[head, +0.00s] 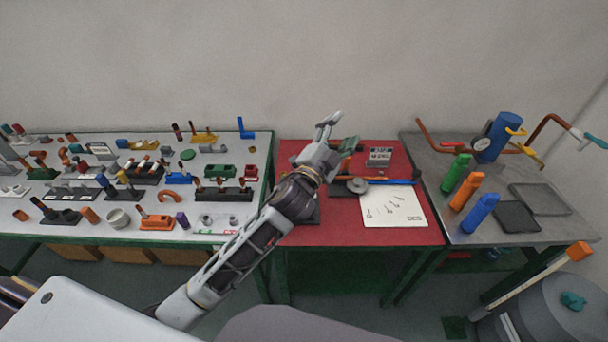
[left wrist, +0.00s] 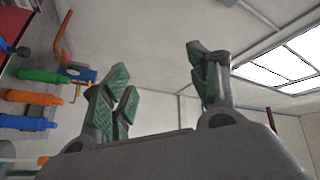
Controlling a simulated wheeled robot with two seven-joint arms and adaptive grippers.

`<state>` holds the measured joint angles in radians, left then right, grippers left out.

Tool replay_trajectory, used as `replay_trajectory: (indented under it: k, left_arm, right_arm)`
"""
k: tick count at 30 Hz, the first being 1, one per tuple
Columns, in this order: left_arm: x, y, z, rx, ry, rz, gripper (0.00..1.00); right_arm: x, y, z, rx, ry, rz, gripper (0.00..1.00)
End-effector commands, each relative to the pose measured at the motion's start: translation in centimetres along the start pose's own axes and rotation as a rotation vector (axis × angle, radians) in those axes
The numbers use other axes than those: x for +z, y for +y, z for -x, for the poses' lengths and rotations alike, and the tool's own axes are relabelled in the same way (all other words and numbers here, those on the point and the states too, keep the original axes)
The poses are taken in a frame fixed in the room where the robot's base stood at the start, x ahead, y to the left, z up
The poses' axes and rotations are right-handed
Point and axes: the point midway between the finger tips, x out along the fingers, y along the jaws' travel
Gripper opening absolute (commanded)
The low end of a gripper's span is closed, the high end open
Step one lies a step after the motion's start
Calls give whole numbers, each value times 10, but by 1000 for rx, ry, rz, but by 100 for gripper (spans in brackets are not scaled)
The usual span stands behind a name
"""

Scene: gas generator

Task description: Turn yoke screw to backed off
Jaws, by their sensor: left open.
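My left gripper (head: 338,133) is raised above the back of the red table in the head view, fingers spread and nothing between them. In the left wrist view its green-padded fingers (left wrist: 160,82) stand wide apart against the wall and ceiling. I cannot make out the yoke screw for certain; small parts on the red table are partly hidden by my left arm. A blue cylinder (head: 499,138) with a round gauge (head: 480,143) and yellow handles stands on the grey table at the right, well apart from the gripper. My right gripper is not in view.
The left table (head: 130,235) is crowded with small fittings. The red table (head: 350,232) bears a white sheet (head: 393,206), a long blue-ended tool (head: 390,182) and a small sign (head: 379,156).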

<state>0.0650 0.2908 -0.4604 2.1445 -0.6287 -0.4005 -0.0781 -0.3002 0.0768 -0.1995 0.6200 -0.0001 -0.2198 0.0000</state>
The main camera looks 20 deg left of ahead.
Motion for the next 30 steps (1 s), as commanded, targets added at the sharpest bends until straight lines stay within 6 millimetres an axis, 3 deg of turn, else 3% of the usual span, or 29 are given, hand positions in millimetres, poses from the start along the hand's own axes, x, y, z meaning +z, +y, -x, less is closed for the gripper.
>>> replay_trajectory:
  k: [8, 18, 24, 30]
  left_arm:
    - [-77, -4, -22, -44, 316, -222, 60]
    - [-153, 20, -20, -45, 690, -510, 60]
    - [-179, 44, -11, -17, 900, -688, 60]
    - [-188, 73, 1, 40, 1100, -871, 60]
  right_arm:
    - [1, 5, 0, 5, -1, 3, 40]
    - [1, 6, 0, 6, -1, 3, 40]
    - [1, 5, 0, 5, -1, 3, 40]
    - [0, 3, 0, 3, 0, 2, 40]
